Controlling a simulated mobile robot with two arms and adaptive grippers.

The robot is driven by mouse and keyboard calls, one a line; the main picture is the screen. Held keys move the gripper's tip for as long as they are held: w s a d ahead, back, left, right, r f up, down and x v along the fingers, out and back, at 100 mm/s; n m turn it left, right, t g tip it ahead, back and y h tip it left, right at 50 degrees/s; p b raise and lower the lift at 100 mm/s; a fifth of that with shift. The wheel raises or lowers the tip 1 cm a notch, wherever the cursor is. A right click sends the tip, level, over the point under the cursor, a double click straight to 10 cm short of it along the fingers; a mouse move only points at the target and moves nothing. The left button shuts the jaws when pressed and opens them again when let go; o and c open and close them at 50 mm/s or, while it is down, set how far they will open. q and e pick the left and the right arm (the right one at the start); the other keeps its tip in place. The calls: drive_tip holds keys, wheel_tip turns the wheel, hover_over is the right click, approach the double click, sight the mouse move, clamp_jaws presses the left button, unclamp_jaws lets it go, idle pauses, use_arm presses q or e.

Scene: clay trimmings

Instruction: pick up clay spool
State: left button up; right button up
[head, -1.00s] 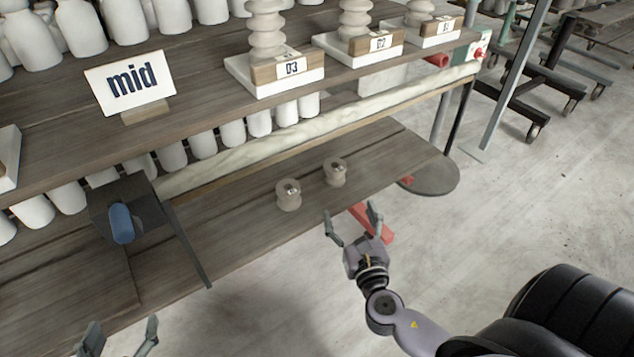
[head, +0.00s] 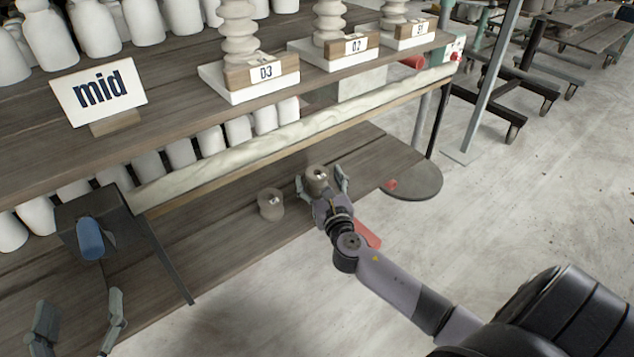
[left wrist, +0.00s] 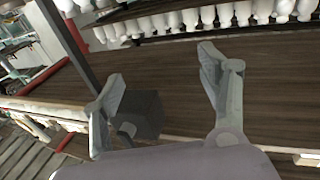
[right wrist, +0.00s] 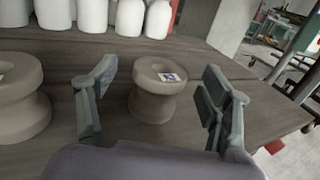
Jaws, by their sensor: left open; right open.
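Two grey-beige clay spools stand upright on the lower wooden shelf. The right spool (head: 317,177) lies between the spread fingers of my right gripper (head: 322,184). In the right wrist view this spool (right wrist: 156,97), with a small label on top, stands just ahead of and between the open fingertips (right wrist: 158,88); no grip on it shows. The left spool (head: 271,205) stands beside the right gripper; it also shows at the left edge of the right wrist view (right wrist: 18,105). My left gripper (head: 80,312) is open and empty at the lower left, also in its wrist view (left wrist: 160,75).
A dark bracket with a blue part (head: 90,238) sticks out at the shelf's left. The upper shelf holds a "mid" sign (head: 100,92) and stacked pieces on numbered bases (head: 250,80). White bottles stand behind the spools. A round grey plate (head: 412,184) adjoins the lower shelf's right end.

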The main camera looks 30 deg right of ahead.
drive_tip(key=shift+x, duration=1.45)
use_arm(q)
drive_tip(key=r+t, duration=0.2)
drive_tip(key=r, duration=0.1)
drive_tip(key=shift+s+d+r+h, duration=0.15)
drive_tip(key=shift+d+h, duration=0.05)
drive_tip(key=shift+h, duration=0.1)
use_arm(e)
drive_tip(key=shift+s, duration=0.1)
drive_tip(key=shift+c, duration=0.6)
drive_tip(key=c, duration=1.4)
